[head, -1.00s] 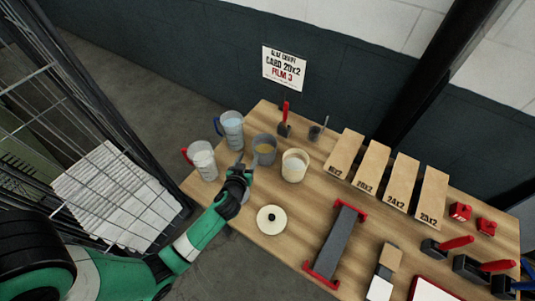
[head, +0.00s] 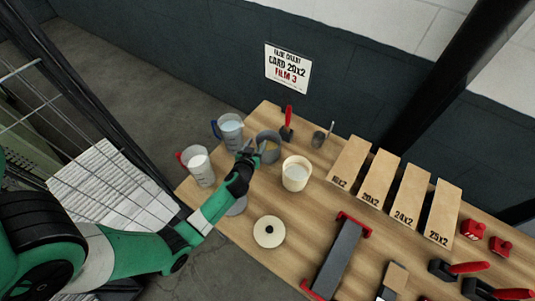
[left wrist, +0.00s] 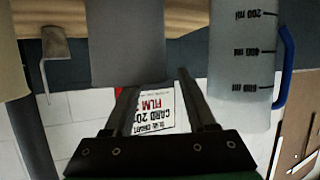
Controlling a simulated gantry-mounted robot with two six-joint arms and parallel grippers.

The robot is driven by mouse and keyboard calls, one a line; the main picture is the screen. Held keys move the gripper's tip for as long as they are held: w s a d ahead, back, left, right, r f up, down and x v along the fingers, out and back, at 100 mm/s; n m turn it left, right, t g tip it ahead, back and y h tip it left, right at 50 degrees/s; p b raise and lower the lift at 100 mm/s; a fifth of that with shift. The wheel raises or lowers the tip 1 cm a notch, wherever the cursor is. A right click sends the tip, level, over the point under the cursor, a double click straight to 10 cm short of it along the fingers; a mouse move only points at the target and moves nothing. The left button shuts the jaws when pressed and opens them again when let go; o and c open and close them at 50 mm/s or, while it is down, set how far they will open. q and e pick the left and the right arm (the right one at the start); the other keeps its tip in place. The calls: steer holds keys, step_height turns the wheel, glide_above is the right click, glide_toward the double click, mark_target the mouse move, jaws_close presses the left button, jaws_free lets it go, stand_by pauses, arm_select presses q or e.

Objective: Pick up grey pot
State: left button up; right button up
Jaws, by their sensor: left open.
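The grey pot (head: 262,156) stands upright on the wooden table, between the blue-handled jug (head: 230,127) and the cream pot (head: 296,175). It holds something yellowish. My left gripper (head: 247,154) is open and empty at the near left side of the grey pot. In the left wrist view, which is upside down, the grey pot (left wrist: 126,45) is just beyond the fingertips of my gripper (left wrist: 156,80), offset to the left. One fingertip points towards the gap between the pot and the blue-handled jug (left wrist: 240,70). Contact cannot be told. My right gripper is not in view.
A red-handled jug (head: 199,168) stands left of the gripper. A round lid (head: 269,231) lies in front. A small dark cup (head: 318,139) and red-handled tool (head: 287,125) stand behind. Cardboard boxes (head: 392,185) and a grey bar with red ends (head: 338,255) are right.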

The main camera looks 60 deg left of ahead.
arm_select(q)
steer(key=shift+s+d+f, duration=0.1)
steer(key=shift+s+f, duration=0.15)
steer(key=shift+f, duration=0.2)
steer(key=shift+s+d+f, duration=0.1)
steer(key=shift+s+f, duration=0.1)
steer(key=shift+f, duration=0.2)
steer(key=shift+d, duration=0.1)
steer(key=c, duration=0.7)
steer(key=shift+s, duration=0.1)
jaws_close()
